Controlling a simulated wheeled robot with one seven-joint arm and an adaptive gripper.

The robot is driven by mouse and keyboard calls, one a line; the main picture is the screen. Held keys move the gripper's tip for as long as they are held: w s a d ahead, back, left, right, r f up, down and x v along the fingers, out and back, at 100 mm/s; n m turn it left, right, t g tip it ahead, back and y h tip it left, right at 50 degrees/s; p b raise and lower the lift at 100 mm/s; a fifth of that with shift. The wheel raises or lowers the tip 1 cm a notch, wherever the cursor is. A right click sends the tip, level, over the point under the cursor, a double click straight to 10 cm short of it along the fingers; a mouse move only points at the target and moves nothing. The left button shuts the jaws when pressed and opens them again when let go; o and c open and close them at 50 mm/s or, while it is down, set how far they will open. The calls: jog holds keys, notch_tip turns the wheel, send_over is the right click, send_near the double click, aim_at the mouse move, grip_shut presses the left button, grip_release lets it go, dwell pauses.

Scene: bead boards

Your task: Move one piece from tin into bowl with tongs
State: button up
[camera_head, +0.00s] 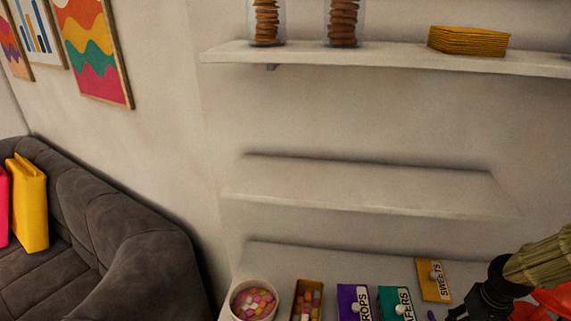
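A round pale bowl (233,302) holding several pink, white and yellow pieces stands at the bottom of the head view, cut by the lower edge. Just right of it is a narrow rectangular tin (309,281), yellowish, with several coloured pieces inside. My gripper (468,309) is black and partly in view at the bottom right, well right of the bowl and tin. Its fingertips are cut off or too dark to read. A small purple item (431,315) shows at the bottom edge left of it; I cannot tell whether it belongs to the tongs.
Purple (351,296), teal (395,296) and orange (433,279) labelled boxes with pale knobs lie right of the tin. An empty shelf (360,188) hangs above. A higher shelf (390,60) holds jars and a yellow stack. A dark sofa (150,270) stands left.

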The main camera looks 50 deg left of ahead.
jog(key=f+b, duration=0.1)
jog(key=a+f+b, duration=0.1)
jog(key=f, duration=0.1)
jog(key=shift+f, duration=0.25)
jog(key=shift+s+f+b, duration=0.25)
jog(key=shift+f+b, duration=0.25)
jog(key=shift+s+f+b, duration=0.2)
jog(key=shift+f+b, duration=0.25)
jog(key=shift+f, duration=0.05)
jog(key=f, duration=0.1)
jog(key=w+f+b, duration=0.1)
jog(key=f, duration=0.1)
jog(key=shift+a, duration=0.1)
jog(key=shift+s, duration=0.2)
jog(key=shift+w+f, duration=0.1)
